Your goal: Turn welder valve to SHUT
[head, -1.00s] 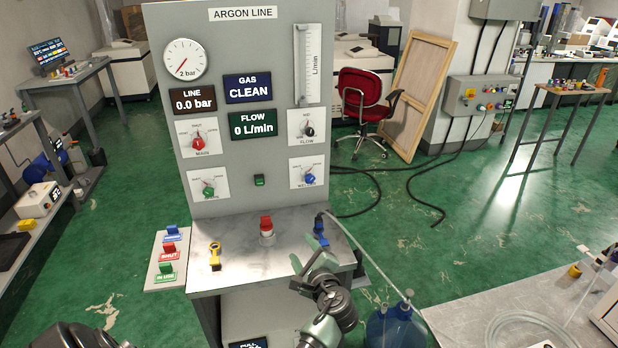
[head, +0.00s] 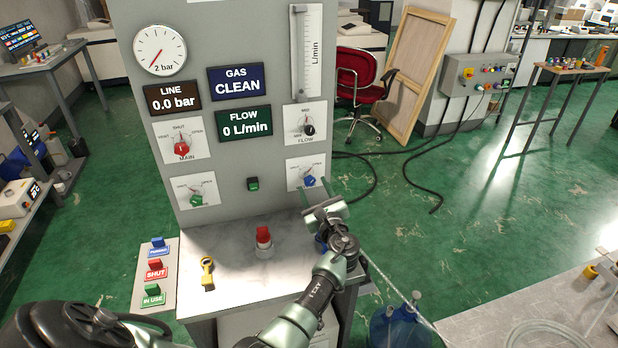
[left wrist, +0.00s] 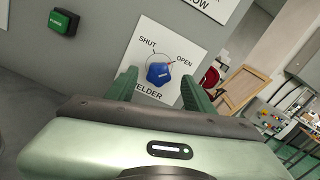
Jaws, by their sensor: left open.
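The welder valve is a blue knob (head: 310,181) on a white plate at the lower right of the argon panel. It also shows in the left wrist view (left wrist: 158,73), with SHUT marked at its upper left, OPEN at its upper right and WELDER below. I cannot tell for certain where the knob points. My left gripper (head: 320,192) is just in front of the welder plate. In the left wrist view its two green fingers (left wrist: 158,90) stand open on either side of the knob, with nothing between them held. My right gripper is not in view.
The panel also bears a red MAIN knob (head: 181,149), a black FLOW knob (head: 309,130), a green knob (head: 196,200) and a green button (head: 253,184).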

